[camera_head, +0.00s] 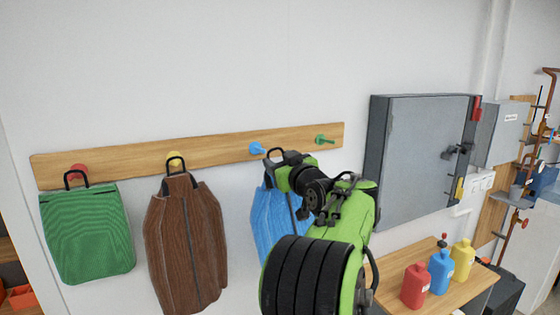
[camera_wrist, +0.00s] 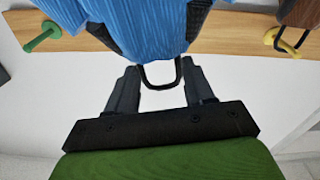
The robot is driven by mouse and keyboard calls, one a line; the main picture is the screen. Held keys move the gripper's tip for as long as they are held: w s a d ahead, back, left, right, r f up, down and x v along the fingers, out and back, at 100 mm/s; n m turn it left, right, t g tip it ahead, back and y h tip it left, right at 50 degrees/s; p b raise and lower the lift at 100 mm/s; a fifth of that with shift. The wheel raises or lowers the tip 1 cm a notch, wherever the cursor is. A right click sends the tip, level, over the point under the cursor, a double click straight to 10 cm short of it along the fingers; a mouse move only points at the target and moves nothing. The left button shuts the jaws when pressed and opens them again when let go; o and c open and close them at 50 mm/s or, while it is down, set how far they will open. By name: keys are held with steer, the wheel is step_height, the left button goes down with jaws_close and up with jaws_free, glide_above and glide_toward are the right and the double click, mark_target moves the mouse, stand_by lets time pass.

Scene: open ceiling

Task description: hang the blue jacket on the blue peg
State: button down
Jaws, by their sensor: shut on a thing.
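The blue jacket (camera_head: 266,222) hangs upright below the wooden rail, partly hidden behind my arm in the head view. My gripper (camera_wrist: 161,84) is shut on the black loop (camera_wrist: 158,86) at the top of the blue jacket (camera_wrist: 150,22). The blue peg (camera_head: 256,148) sticks out of the rail just left of my gripper in the head view. It does not show in the wrist view, where the jacket covers the middle of the rail.
The wooden rail (camera_head: 215,151) also carries a green peg (camera_head: 325,139), which is bare. A brown jacket (camera_head: 185,245) hangs at the yellow peg (camera_head: 174,158), and a green bag (camera_head: 88,235) at the red peg (camera_head: 77,171). A grey cabinet (camera_head: 425,150) stands out right of the rail.

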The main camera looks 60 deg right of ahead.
steer(key=shift+w+d+r+p, duration=0.2)
steer(key=shift+w+p, duration=0.2)
steer(key=shift+w, duration=0.25)
steer(key=shift+p+x, duration=0.85)
steer(key=shift+x, duration=0.25)
steer(key=w+d+f+p, duration=0.2)
steer(key=w+d+p, duration=0.1)
steer(key=w, duration=0.2)
steer(key=shift+w+p, duration=0.2)
steer(key=shift+p, duration=0.1)
steer(key=shift+d, duration=0.15)
